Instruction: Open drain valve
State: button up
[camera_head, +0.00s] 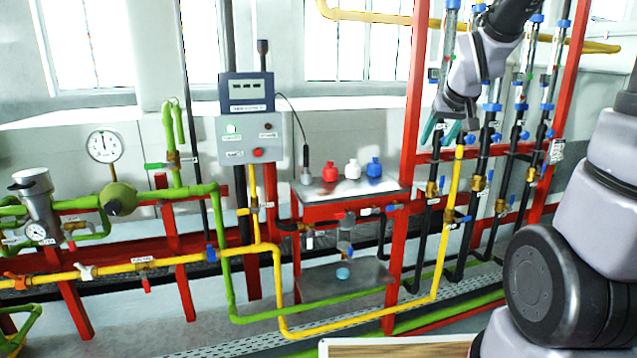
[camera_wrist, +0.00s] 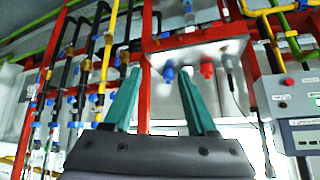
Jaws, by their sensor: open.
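Labels are too small to read, so I cannot tell which valve is the drain valve. Several small brass valves with blue handles, such as one on a black pipe (camera_head: 432,188), sit on the upright pipes at the right. A valve with a red handle (camera_head: 147,285) and one with a white handle (camera_head: 86,272) sit on the low yellow pipe at the left. My gripper (camera_head: 440,130) is open and empty, its teal fingers in front of the upright pipes. In the wrist view, which looks upside down, the open fingers (camera_wrist: 160,72) have nothing between them in their grip.
A red-framed table (camera_head: 330,212) holds red, white and blue bottles (camera_head: 353,169). A grey control box (camera_head: 250,137) stands left of it. A yellow pipe (camera_head: 350,322) and a green pipe run low across the front. A red post (camera_head: 411,120) rises beside my gripper.

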jog(key=s+a+r+m+y, duration=0.1)
jog(key=s+r, duration=0.2)
jog(key=s, duration=0.7)
jog(key=s+a+r+m+y, duration=0.1)
jog(key=s+r, duration=0.3)
jog(key=s, duration=0.5)
jog(key=shift+s+a+r+m+g, duration=0.15)
jog(key=shift+s+a+m+g, duration=0.3)
jog(key=shift+a, duration=0.35)
